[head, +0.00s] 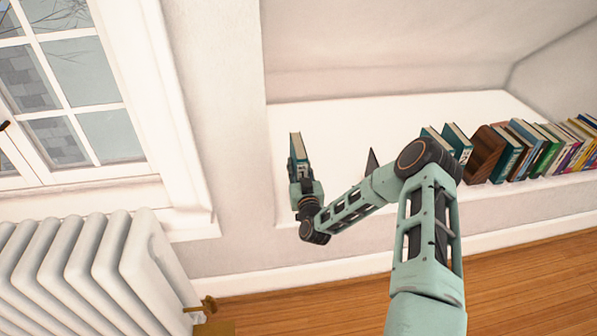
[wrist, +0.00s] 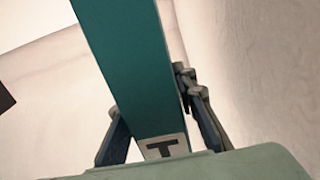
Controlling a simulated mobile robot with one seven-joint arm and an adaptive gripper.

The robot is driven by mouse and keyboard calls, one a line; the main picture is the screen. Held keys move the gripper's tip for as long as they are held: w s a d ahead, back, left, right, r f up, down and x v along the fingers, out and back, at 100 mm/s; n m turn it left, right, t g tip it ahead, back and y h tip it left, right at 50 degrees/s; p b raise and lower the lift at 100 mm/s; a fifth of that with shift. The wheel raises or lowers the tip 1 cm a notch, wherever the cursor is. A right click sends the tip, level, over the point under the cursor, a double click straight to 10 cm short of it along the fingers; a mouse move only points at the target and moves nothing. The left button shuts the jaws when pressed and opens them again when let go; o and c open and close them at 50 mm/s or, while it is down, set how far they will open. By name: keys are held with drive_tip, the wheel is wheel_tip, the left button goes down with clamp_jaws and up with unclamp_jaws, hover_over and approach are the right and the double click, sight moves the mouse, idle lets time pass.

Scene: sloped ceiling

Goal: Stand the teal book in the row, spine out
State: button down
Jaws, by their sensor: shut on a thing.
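The teal book (head: 299,156) is upright at the left end of the white shelf niche in the head view. My gripper (head: 305,182) is shut on its lower part. In the wrist view the teal book (wrist: 128,65) rises between the two fingers of my gripper (wrist: 155,125), with its flat teal face toward the camera and a pale label with a dark T near the bottom. The row of books (head: 545,145) stands on the shelf to the right, well apart from the held book. My arm hides part of the row's left end.
A dark pointed object (head: 372,161) stands on the shelf (head: 335,135) between the held book and the row. A brown wooden block (head: 484,153) stands among the books. A white radiator (head: 85,262) and a window (head: 62,85) are at left. The shelf around the held book is bare.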

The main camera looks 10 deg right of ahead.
drive_tip(key=shift+f, duration=0.8)
drive_tip(key=shift+f+b, duration=0.25)
drive_tip(key=shift+b, duration=0.1)
drive_tip(key=c, duration=1.6)
unclamp_jaws()
drive_tip(key=s+p, duration=0.2)
drive_tip(key=s, duration=1)
drive_tip(key=shift+r+p, duration=0.1)
drive_tip(key=shift+p, duration=0.3)
